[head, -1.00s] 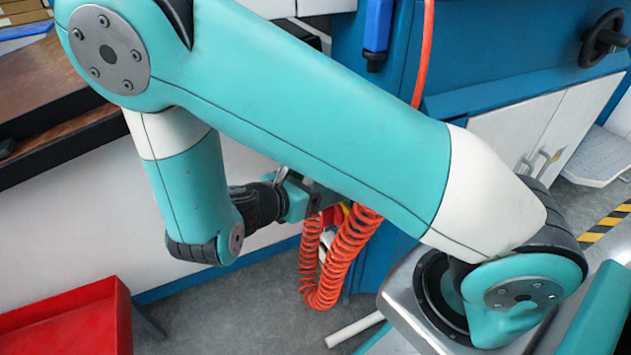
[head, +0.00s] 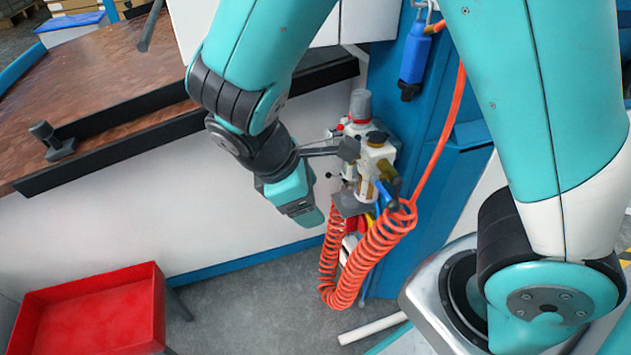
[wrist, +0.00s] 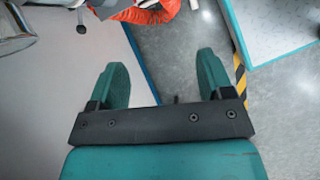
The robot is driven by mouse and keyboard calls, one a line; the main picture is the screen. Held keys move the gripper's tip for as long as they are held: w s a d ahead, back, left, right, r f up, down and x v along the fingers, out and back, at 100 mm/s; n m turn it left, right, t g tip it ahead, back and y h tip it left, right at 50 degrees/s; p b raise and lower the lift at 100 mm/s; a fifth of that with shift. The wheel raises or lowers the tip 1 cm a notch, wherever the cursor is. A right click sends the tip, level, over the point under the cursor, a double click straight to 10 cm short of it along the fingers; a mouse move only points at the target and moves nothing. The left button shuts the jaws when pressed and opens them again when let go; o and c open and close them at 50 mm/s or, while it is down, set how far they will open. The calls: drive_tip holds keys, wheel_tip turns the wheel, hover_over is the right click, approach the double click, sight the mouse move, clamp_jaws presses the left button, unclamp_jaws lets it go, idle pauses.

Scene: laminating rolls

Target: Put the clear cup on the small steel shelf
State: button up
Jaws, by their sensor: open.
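My gripper (wrist: 160,82) shows in the wrist view with its two green fingers spread wide apart and nothing between them. In the head view my gripper (head: 305,212) hangs in front of the white machine panel, left of the air fittings. I see neither the clear cup nor the small steel shelf for certain in any view.
A red tray (head: 88,312) stands at the lower left. An orange coiled hose (head: 345,262) hangs from air fittings (head: 368,150) close to the right of my gripper. A brown table (head: 110,80) with black rails lies at upper left. A white pipe (head: 372,328) lies on the grey floor.

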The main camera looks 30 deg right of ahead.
drive_tip(key=s+a+r+m+y, duration=0.2)
drive_tip(key=s+r+m+y, duration=0.1)
drive_tip(key=s+r+y, duration=0.1)
drive_tip(key=s+a+r+m+t+y, duration=0.1)
drive_tip(key=s+a+r+m+y, duration=0.1)
drive_tip(key=s+r+y, duration=0.3)
wheel_tip(320, 180, up, 4)
drive_tip(key=shift+s+a+r+m, duration=0.25)
drive_tip(key=shift+s+m, duration=0.35)
drive_tip(key=shift+s, duration=0.05)
